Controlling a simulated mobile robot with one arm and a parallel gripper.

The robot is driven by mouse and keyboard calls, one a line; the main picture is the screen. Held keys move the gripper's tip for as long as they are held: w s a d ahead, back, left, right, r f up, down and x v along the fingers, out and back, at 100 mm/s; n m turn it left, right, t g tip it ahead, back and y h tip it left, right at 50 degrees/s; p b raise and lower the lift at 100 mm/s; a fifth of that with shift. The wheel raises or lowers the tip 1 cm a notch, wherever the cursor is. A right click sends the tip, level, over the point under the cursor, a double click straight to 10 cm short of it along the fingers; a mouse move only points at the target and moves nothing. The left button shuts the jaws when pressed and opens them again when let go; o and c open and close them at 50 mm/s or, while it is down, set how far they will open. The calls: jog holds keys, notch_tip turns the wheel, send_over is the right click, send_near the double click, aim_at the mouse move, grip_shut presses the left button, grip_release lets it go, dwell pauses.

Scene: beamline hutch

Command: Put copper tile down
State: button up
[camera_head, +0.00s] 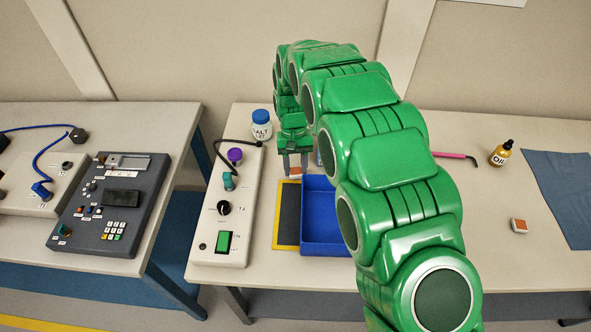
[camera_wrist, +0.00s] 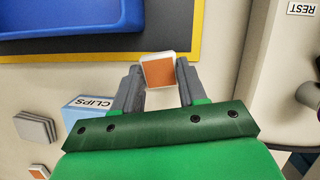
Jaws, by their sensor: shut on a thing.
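The copper tile (camera_wrist: 159,71), a small white-edged square with an orange-brown face, is held between the two fingers of my gripper (camera_wrist: 158,84) in the wrist view. In the head view my gripper (camera_head: 294,163) points down over the table, near the back end of the yellow-edged dark mat (camera_head: 289,212). The held tile shows there only as a small pale patch between the fingers. In the wrist view the mat (camera_wrist: 190,38) lies just beyond the tile. I cannot tell whether the tile touches the table.
A blue tray (camera_head: 322,238) covers the mat's right part. A control box (camera_head: 228,210) stands left, with a salt jar (camera_head: 261,127) behind. A clips box (camera_wrist: 90,112) and grey stack (camera_wrist: 35,128) are beside my gripper. Another orange-faced tile (camera_head: 519,226) lies right.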

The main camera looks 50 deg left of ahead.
aim_at(296, 170)
jog(key=r, duration=0.8)
jog(key=shift+d, duration=0.2)
jog(key=s+d+r+m+y, duration=0.1)
jog(key=s+d+r+m, duration=0.15)
jog(key=d, duration=0.85)
jog(key=s+d+r+m, duration=0.2)
jog(key=s+d, duration=0.2)
jog(key=d, duration=0.6)
jog(key=s+d+r+m+y, duration=0.15)
jog(key=s+d, duration=0.25)
jog(key=d, duration=0.7)
jog(key=shift+m+h, duration=0.25)
jog(key=shift+m, duration=0.05)
jog(key=shift+w+a+f, duration=1.55)
jog(key=shift+a+f, duration=0.1)
jog(key=shift+a, duration=0.15)
jog(key=shift+w+a+f, duration=1.55)
jog(key=shift+a+f, duration=0.1)
jog(key=shift+a, duration=0.1)
jog(key=shift+w+a+f, duration=1.55)
jog(key=shift+a+f, duration=0.1)
jog(key=shift+a, duration=0.15)
jog(key=shift+f, duration=1.55)
jog(key=shift+f, duration=0.5)
jog(key=o, duration=1)
